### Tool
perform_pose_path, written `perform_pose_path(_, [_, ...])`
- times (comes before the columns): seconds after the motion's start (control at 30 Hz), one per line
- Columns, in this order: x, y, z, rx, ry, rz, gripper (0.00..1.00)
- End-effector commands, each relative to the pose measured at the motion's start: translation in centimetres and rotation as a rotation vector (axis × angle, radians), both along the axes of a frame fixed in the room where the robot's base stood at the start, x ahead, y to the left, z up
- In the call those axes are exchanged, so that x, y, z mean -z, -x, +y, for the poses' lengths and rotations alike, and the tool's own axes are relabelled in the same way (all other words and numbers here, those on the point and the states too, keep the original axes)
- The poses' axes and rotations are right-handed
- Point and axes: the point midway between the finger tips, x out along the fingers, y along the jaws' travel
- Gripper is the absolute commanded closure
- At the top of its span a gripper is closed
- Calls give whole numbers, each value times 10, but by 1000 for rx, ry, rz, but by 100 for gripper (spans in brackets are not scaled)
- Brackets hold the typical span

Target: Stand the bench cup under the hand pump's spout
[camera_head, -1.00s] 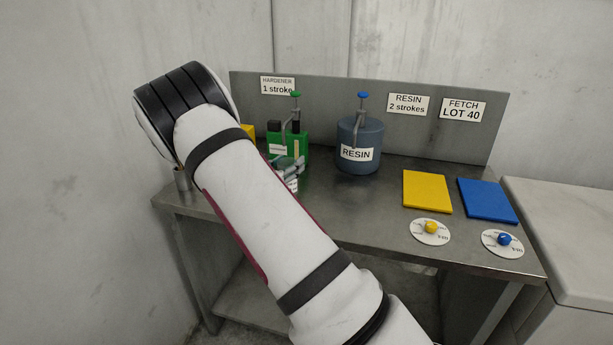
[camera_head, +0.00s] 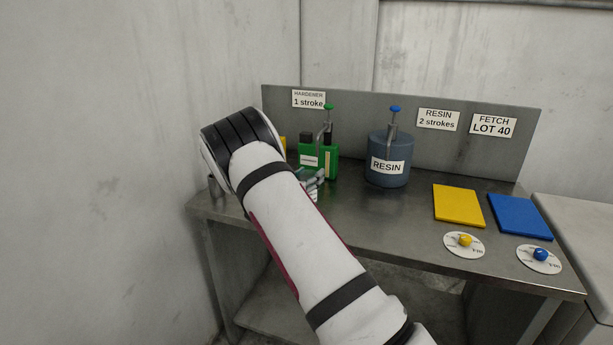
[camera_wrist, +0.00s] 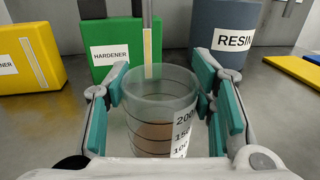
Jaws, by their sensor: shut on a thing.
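The bench cup (camera_wrist: 158,115) is a clear, tapered cup with dark rings and printed numbers. In the wrist view it stands upright between the teal-padded fingers of my gripper (camera_wrist: 163,84), which are shut on it. Brown shows in its lower part; I cannot tell whether this is contents. The green hardener can (camera_wrist: 116,45) is just beyond the cup. In the head view it carries a hand pump (camera_head: 328,108) with a green knob. My gripper (camera_head: 312,183) is low in front of it there, and the cup is mostly hidden. The spout's place over the cup is unclear.
The blue-grey resin pot (camera_head: 388,150), with a blue-knobbed pump, stands right of the can. A yellow block (camera_wrist: 28,60) stands to its left. Yellow (camera_head: 458,205) and blue (camera_head: 515,217) plates and two dials lie at the right. Bench (camera_head: 375,215) is clear before the pot.

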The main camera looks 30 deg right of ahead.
Motion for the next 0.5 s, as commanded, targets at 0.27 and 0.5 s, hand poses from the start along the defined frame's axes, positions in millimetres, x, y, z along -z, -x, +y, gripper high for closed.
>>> perform_pose_path(0.27, [1,-17,-21,1,2,-2,80])
perform_pose_path(0.5, [2,-30,-38,1,1,-2,80])
